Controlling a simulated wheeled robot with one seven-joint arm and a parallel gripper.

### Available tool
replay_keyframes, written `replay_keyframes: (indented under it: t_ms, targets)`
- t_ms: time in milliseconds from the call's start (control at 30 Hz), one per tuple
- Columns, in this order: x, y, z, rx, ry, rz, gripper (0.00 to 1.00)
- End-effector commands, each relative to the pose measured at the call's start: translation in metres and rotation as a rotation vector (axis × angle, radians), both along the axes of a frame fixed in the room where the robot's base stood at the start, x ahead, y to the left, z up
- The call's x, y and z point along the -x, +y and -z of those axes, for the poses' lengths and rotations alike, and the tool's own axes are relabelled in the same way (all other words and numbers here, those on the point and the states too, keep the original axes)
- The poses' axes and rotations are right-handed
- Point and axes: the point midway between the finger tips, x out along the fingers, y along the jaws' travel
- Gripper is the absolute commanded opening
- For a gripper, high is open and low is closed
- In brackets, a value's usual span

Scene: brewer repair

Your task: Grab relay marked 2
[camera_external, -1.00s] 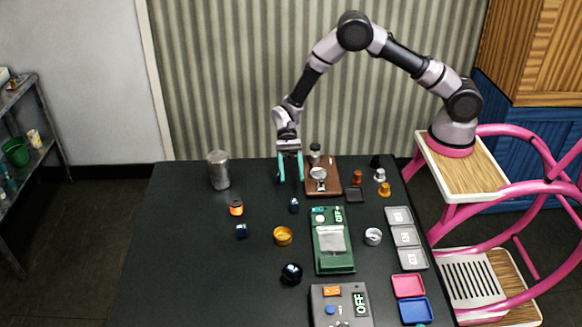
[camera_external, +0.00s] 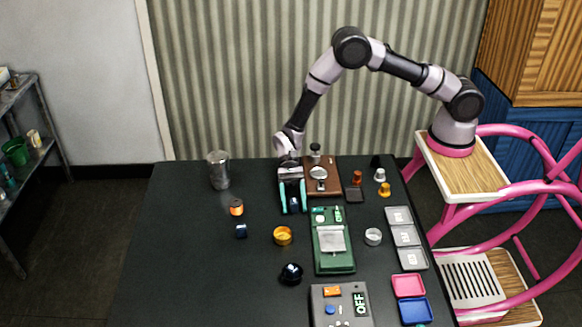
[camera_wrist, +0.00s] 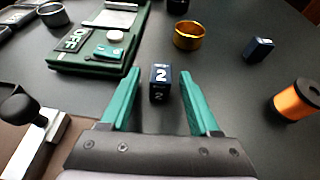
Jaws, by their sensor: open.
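The relay marked 2 (camera_wrist: 160,82) is a small dark blue block with a white "2" on its faces. It stands on the black table, between the fingertips of my gripper (camera_wrist: 161,88) in the wrist view, with a gap on each side. In the external view the relay (camera_external: 294,203) shows between the teal fingers of my gripper (camera_external: 293,208). My gripper is open and empty, low over the table. A second dark blue block (camera_wrist: 258,49) stands farther off at the right in the wrist view; its marking is not readable.
A green device with an OFF label (camera_wrist: 97,50) stands left of the relay in the wrist view. A gold ring-shaped cup (camera_wrist: 187,36) is beyond it, and an orange spool (camera_wrist: 297,100) is at right. A brown board with a metal lever (camera_wrist: 38,135) is close at left.

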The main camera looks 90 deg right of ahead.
Motion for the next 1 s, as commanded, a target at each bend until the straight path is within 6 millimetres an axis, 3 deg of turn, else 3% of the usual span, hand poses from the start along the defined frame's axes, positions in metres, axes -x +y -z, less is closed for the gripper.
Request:
replay_keyframes:
  t_ms: [67,200,233,633,1000]
  targets:
    - [0.0,0.0,0.0,0.0,-0.001,0.0,0.62]
    - [0.0,0.0,0.0,0.0,-0.001,0.0,0.09]
    - [0.0,0.0,0.0,0.0,-0.001,0.0,0.0]
    - [-0.001,0.0,-0.01,0.0,-0.004,-0.001,0.0]
    - [0.0,0.0,-0.08,-0.001,-0.003,0.0,0.0]
